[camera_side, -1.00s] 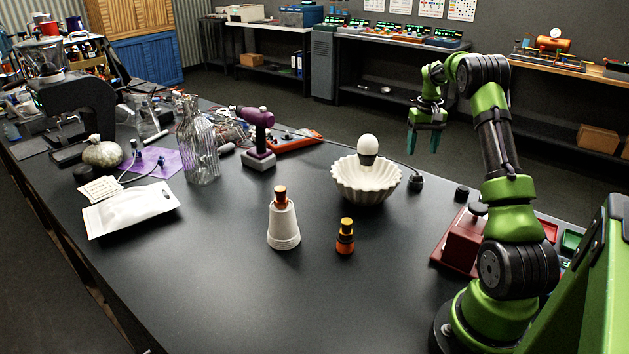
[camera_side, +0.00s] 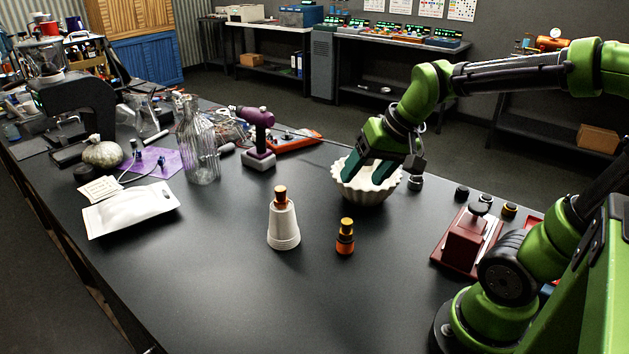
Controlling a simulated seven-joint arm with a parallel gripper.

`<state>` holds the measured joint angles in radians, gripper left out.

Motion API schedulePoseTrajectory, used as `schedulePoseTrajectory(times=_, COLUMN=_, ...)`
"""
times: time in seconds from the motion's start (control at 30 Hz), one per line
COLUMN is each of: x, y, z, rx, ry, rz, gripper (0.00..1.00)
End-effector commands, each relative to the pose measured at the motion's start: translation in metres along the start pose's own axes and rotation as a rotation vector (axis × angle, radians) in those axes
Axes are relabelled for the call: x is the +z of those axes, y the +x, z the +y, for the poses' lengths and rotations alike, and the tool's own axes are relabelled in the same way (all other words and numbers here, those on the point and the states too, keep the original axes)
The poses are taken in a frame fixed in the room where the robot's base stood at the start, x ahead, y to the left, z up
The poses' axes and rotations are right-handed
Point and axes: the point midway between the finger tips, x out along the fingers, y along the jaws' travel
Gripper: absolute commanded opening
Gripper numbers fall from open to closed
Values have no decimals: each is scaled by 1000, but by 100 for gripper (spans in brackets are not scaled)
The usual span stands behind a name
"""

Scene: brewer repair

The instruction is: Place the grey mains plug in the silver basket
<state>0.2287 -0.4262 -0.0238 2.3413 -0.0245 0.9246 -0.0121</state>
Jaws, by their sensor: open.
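My gripper (camera_side: 366,177) points down over the white fluted bowl (camera_side: 366,193), its two teal fingers apart at the bowl's mouth. Whether the fingertips touch anything inside is hidden. The white bulb-shaped thing with a dark collar, seen earlier in the bowl, is hidden behind the gripper. A small dark piece (camera_side: 415,183) stands just right of the bowl; it may be the mains plug, but I cannot tell for sure. I cannot make out a clearly silver basket; the fluted bowl looks white.
A white cone with a cork-coloured top (camera_side: 284,225) and a small amber bottle (camera_side: 345,238) stand in front of the bowl. A dark red block (camera_side: 467,240) stands right. The front table is clear.

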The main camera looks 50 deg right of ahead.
Motion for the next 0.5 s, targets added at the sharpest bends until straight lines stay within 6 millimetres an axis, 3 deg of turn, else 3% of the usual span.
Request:
schedulePoseTrajectory(times=0.03, x=20, y=-7, z=-10, rx=-37, ry=-45, rz=18, gripper=63)
schedulePoseTrajectory(times=0.1, x=41, y=-14, z=-20, rx=-77, ry=-98, rz=36, gripper=63)
schedulePoseTrajectory(times=0.2, x=61, y=-23, z=-30, rx=-125, ry=-162, rz=57, gripper=63)
schedulePoseTrajectory(times=0.33, x=68, y=-35, z=-40, rx=-170, ry=-215, rz=87, gripper=63)
schedulePoseTrajectory(times=0.5, x=70, y=-36, z=-43, rx=-178, ry=-228, rz=86, gripper=63)
